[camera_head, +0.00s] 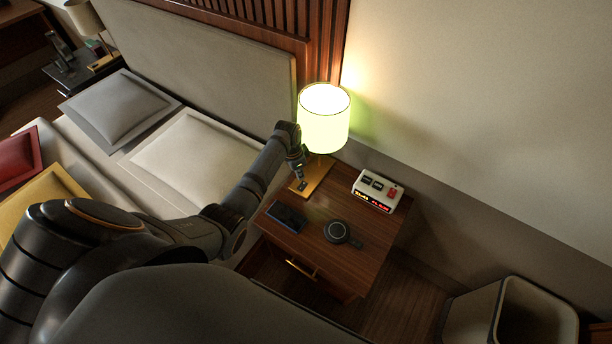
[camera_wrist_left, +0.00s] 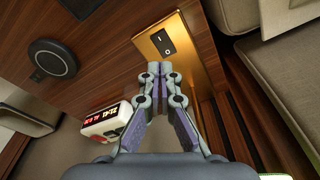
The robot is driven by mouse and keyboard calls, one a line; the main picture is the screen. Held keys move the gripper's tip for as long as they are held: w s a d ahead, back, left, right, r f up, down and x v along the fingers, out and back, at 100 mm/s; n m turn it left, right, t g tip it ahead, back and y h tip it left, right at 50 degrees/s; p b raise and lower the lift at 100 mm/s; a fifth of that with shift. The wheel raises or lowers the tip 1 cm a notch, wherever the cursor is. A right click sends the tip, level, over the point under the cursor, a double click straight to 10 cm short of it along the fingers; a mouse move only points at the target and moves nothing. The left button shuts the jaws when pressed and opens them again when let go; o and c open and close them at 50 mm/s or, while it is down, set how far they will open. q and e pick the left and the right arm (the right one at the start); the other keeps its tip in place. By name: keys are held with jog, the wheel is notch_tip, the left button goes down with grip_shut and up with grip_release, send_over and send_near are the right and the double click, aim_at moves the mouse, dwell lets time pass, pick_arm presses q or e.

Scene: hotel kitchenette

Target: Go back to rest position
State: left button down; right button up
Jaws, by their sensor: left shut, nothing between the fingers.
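My left gripper (camera_head: 301,168) is shut and empty, just above the gold base (camera_head: 318,176) of the lit bedside lamp (camera_head: 324,120). In the left wrist view its fingertips (camera_wrist_left: 152,68) meet near a black rocker switch (camera_wrist_left: 163,43) on that gold base. I cannot tell whether they touch it. My left arm reaches in from the left over the bed. My right gripper is not in view.
The wooden nightstand (camera_head: 310,228) holds a dark flat device (camera_head: 286,216), a round black charger (camera_head: 338,231) and a white alarm clock (camera_head: 377,191). The bed with pillows (camera_head: 190,157) lies left. A bin (camera_head: 535,312) stands at the lower right.

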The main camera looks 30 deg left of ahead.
pick_arm(q)
jog(key=shift+s, duration=0.1)
jog(key=s+d+r+n+t+y, duration=0.15)
jog(key=s+r, duration=0.25)
jog(key=s, duration=0.4)
jog(key=s+r+n, duration=0.3)
jog(key=s+r, duration=0.2)
jog(key=s, duration=0.3)
jog(key=s+d+r+n+t+y, duration=0.15)
jog(key=s+r, duration=0.25)
jog(key=s, duration=0.4)
jog(key=s+a+f+n+g, duration=0.1)
jog(key=a+f, duration=0.1)
jog(key=f, duration=1.3)
jog(key=s+a+f+g, duration=0.1)
jog(key=s+f, duration=0.1)
jog(key=f, duration=1.2)
jog(key=s+a+f+g+h, duration=0.1)
jog(key=s+f, duration=1.3)
jog(key=s, duration=0.3)
jog(key=shift+a, duration=0.15)
